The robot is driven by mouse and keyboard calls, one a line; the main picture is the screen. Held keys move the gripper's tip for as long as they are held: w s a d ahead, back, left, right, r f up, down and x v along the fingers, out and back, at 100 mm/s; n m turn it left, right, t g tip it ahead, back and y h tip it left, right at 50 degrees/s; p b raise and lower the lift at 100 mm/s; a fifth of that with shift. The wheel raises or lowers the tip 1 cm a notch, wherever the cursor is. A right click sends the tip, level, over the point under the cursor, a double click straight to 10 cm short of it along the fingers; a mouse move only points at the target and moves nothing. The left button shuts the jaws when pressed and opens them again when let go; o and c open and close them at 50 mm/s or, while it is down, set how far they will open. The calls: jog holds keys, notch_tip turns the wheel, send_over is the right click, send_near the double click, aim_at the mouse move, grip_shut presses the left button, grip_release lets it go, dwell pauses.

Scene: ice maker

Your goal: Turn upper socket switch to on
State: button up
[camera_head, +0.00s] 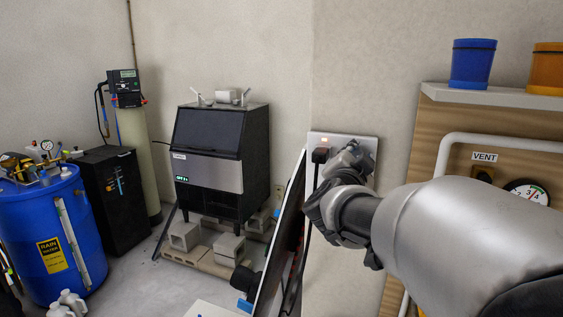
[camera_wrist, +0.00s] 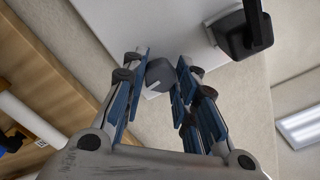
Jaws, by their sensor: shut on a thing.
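The white socket panel (camera_head: 368,143) is on the wall at the centre right in the head view, and it also shows at the top of the wrist view (camera_wrist: 195,22). A black plug (camera_head: 319,156) with a cable sits at its left part; the plug is at the top right in the wrist view (camera_wrist: 240,32). A small lit orange spot (camera_head: 324,141) shows above the plug. My gripper (camera_wrist: 158,76) is at the panel, shut on a dark grey block (camera_wrist: 160,72) against it. I cannot tell whether this block is a switch or a plug. My gripper hides the panel's lower right in the head view.
A tilted panel (camera_head: 283,235) stands just left below the socket, with a cable hanging by it. The ice maker (camera_head: 208,172) stands on blocks further left. A wooden board with a VENT label (camera_head: 484,157) and gauge is at the right, under a shelf (camera_head: 490,97) with pots.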

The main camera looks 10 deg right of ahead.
jog(key=shift+m+b, duration=0.3)
jog(key=shift+m, duration=0.4)
jog(key=o, duration=1.1)
jog(key=v, duration=1.2)
